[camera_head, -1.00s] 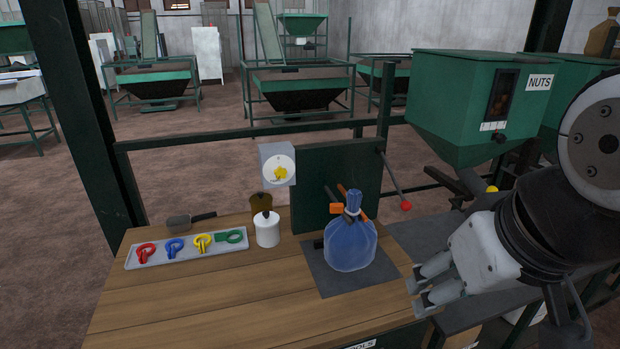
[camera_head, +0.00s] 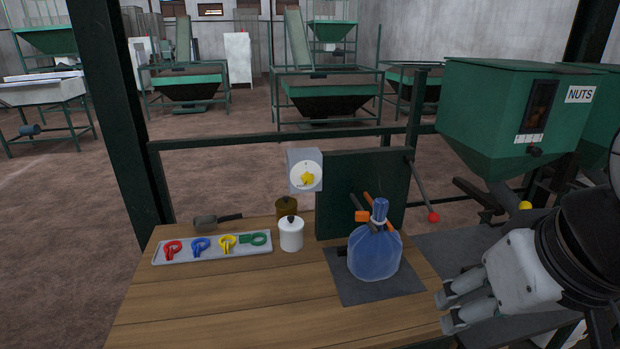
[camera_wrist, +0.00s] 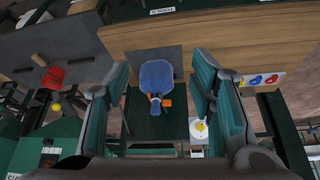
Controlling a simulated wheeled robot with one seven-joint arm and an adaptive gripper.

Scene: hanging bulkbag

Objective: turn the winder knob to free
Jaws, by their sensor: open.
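The winder knob (camera_head: 307,178) is yellow and sits on a round white dial on the front of a pale grey box, left of a dark green panel. It also shows small in the wrist view (camera_wrist: 200,127), near the right finger. Marks on the dial are too small to read. My gripper (camera_head: 449,312) is at the lower right in the head view, over the table's right edge and well apart from the knob. In the wrist view the two fingers (camera_wrist: 160,105) stand wide apart with nothing between them held.
A blue tied bag (camera_head: 374,254) stands on a dark mat before the green panel (camera_head: 335,215). A red-tipped lever (camera_head: 433,217) sticks out at the panel's right. A white jar (camera_head: 291,236) and a tray (camera_head: 213,260) of coloured clips stand left. The front tabletop is clear.

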